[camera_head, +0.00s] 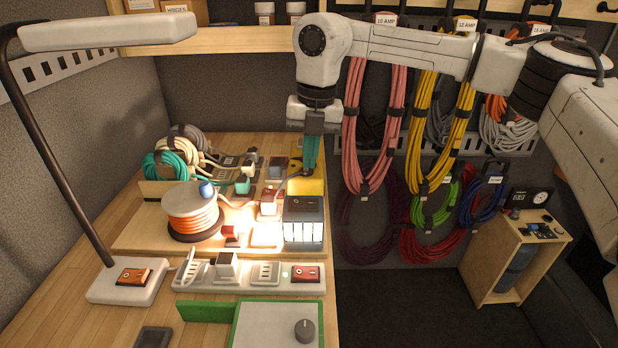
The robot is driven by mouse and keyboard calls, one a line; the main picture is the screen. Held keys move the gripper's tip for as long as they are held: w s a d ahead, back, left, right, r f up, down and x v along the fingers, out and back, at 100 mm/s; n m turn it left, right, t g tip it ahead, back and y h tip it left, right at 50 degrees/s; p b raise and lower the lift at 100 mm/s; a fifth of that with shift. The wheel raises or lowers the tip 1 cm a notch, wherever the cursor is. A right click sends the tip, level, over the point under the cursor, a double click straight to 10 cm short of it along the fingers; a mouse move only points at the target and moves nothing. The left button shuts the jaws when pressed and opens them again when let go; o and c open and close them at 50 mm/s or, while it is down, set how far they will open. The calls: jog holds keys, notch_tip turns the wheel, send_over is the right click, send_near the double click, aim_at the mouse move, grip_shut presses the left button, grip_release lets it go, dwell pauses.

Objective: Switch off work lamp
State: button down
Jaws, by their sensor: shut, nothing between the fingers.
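A white desk lamp with a long head (110,32) and a dark bent stem rises at the left. Its white base (105,290) carries an orange-red rocker switch (134,276). Warm light falls on the bench middle, below and right of the lamp head. A small dark-topped box (303,210) with bright lit panels stands at the bench's right edge. My gripper (309,168) points down at the bench's back right, with teal fingers shut and empty. It is above and behind the lit box, well away from the lamp's base. Its exact height is unclear.
A white power strip (247,277) with plugs, a red switch and a green light lies right of the base. An orange cord reel (193,211) and several coiled cords stand behind. A green-edged panel (275,325) is in front. Cords hang on the right wall.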

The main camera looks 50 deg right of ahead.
jog(key=r, duration=0.3)
jog(key=s+r, duration=0.1)
jog(key=r, duration=0.1)
jog(key=shift+d+r+b, duration=0.15)
jog(key=shift+d+b, duration=0.05)
jog(key=shift+b, duration=0.1)
jog(key=a+m+h+b, duration=0.1)
jog(key=m+b, duration=0.1)
jog(key=m, duration=1)
jog(key=a+m+t+h+b, duration=0.1)
jog(key=m+b, duration=0.2)
jog(key=m, duration=0.9)
jog(key=a+m+b, duration=0.2)
jog(key=m, duration=0.9)
jog(key=shift+r+m+t+h, duration=0.2)
jog(key=shift+m+t+h, duration=0.2)
jog(key=shift+f, duration=0.1)
